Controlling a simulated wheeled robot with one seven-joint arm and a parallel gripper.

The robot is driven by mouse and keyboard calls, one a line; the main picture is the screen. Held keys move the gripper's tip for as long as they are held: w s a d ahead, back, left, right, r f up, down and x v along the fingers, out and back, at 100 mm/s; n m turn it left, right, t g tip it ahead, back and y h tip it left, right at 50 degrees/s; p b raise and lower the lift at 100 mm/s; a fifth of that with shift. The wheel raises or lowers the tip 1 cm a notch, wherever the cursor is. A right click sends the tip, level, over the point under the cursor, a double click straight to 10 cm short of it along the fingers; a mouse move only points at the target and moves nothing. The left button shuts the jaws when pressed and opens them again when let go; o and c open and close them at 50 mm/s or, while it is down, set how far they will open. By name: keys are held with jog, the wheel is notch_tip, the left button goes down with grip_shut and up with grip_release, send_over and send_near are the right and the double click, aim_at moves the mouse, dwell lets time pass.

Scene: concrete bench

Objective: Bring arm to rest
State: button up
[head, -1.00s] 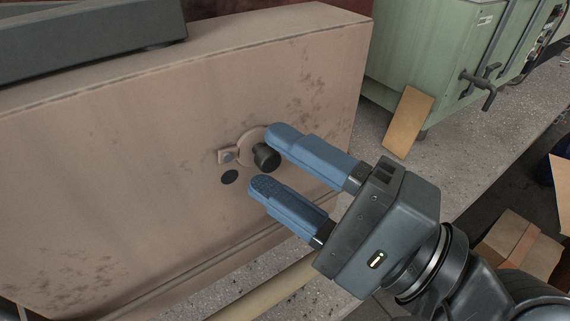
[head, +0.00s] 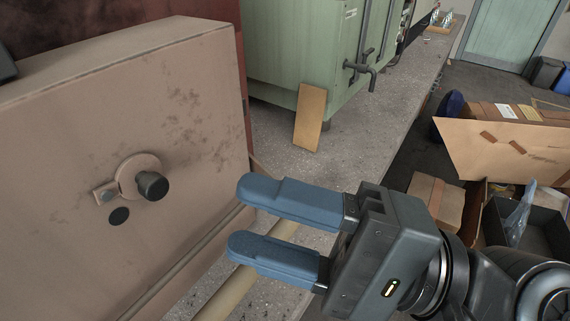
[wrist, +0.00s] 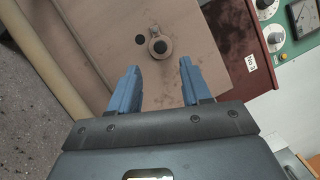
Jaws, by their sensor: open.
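My gripper (head: 235,217) has blue fingers, apart and empty, in the lower middle of the head view. It is in front of and to the right of a beige box panel (head: 70,150), clear of it. The panel has a dark round knob (head: 153,185) on a beige disc, with a dark round spot below it. In the wrist view the knob (wrist: 160,46) lies beyond the gap between the two fingers (wrist: 157,75). Nothing is held.
A green cabinet (head: 290,50) with dark handles stands behind on the concrete bench (head: 365,125). A wooden board (head: 310,117) leans on it. A tan pipe (head: 235,290) runs below the fingers. Cardboard boxes (head: 500,150) stand on the right.

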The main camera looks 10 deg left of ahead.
jog(key=s+d+f+m+t+h, duration=0.1)
jog(key=d+f+m+t+h, duration=0.2)
jog(key=d+f+t+h, duration=0.45)
jog(key=d+f+m+t+h, duration=0.3)
jog(key=d+f+t+h, duration=0.2)
jog(key=d+f, duration=0.5)
jog(key=s+d+f+n+h, duration=0.4)
jog(key=s+d+f+h, duration=0.15)
jog(key=s, duration=0.35)
jog(key=s+d+r+n+t+h, duration=0.1)
jog(key=s+r+n, duration=0.1)
jog(key=s+n, duration=0.1)
jog(key=s+d+r+n+h, duration=0.1)
jog(key=s+d+r+n, duration=0.1)
jog(key=s, duration=0.4)
jog(key=shift+d+r+n+t+p, duration=0.25)
jog(key=shift+r+n+t+p, duration=0.1)
jog(key=shift+r+n, duration=0.15)
